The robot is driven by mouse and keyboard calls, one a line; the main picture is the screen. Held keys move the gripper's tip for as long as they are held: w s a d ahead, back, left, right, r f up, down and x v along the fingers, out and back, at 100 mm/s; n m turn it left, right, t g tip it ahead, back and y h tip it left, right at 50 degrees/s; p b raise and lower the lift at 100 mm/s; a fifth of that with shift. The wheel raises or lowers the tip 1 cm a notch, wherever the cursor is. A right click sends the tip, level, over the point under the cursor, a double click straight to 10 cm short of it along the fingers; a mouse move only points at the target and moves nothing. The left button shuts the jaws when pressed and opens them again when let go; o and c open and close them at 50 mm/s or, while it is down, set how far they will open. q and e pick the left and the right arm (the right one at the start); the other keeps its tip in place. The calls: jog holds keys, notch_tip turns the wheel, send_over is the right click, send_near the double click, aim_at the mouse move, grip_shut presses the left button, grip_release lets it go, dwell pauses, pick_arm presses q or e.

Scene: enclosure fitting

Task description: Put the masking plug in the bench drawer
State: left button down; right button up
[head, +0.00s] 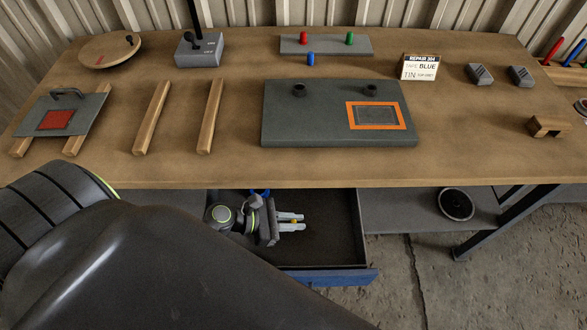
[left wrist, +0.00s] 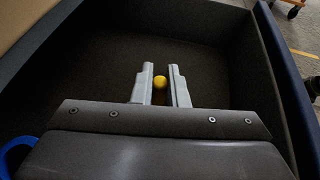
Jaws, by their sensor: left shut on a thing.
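The bench drawer (head: 335,275) is pulled out below the table's front edge, with a blue front and a dark inside. My left gripper (head: 299,222) is over the drawer's interior, its fingers pointing right in the head view. In the left wrist view the fingers (left wrist: 160,75) are closed on a small round yellow thing, which I take as the masking plug (left wrist: 159,82). The dark drawer floor shows around them; I cannot tell whether the plug touches it. My arm hides the drawer's left part. My right gripper is not in view.
The bench top (head: 230,170) overhangs the drawer's back. On it are a dark panel (head: 300,130) with an orange frame, two wooden rails, a peg board (head: 327,46) and a sign (head: 419,67).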

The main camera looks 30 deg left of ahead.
pick_arm(q)
notch_tip(320, 180, down, 4)
jog(key=shift+r+b, duration=0.1)
jog(key=shift+b, duration=0.2)
jog(key=c, duration=1.4)
grip_release()
jog(key=shift+c, duration=0.2)
